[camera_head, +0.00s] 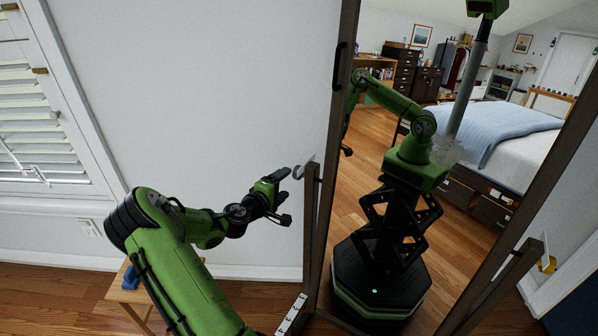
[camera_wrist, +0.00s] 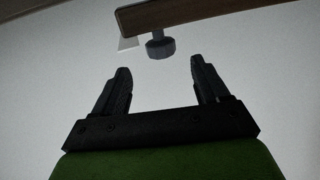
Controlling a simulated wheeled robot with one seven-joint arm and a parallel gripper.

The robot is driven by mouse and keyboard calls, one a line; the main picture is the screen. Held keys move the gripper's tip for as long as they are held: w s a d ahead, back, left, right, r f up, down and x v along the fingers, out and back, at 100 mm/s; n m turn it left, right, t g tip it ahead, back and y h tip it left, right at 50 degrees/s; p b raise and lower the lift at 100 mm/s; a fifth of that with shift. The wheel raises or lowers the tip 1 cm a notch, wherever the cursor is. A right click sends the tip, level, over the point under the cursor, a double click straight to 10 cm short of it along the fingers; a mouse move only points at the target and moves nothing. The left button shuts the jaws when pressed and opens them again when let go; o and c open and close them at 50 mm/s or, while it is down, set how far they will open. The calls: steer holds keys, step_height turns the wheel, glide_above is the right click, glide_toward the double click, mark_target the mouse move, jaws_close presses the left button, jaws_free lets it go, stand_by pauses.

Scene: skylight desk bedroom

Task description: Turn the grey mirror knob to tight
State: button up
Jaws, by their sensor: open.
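The grey mirror knob (camera_wrist: 160,47) is in the wrist view, a ridged round cap on a short stem below the brown wooden mirror stand (camera_wrist: 215,12). In the head view the small grey knob (camera_head: 298,172) shows at the top of the left stand post, beside the mirror. My gripper (camera_head: 287,196) is open and just left of the post. In the wrist view my gripper (camera_wrist: 160,70) has its two dark fingers apart and empty. The knob lies just beyond the fingertips, roughly centred between them, with no contact visible.
The tall mirror (camera_head: 470,190) in a dark wooden frame reflects my body, a bed and furniture. A small wooden stool (camera_head: 125,290) with a blue object stands below my arm. A shuttered window (camera_head: 45,130) is at the left.

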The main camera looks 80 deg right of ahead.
mark_target(295, 176)
steer(key=x, duration=1)
steer(key=shift+f, duration=0.1)
steer(key=c, duration=1)
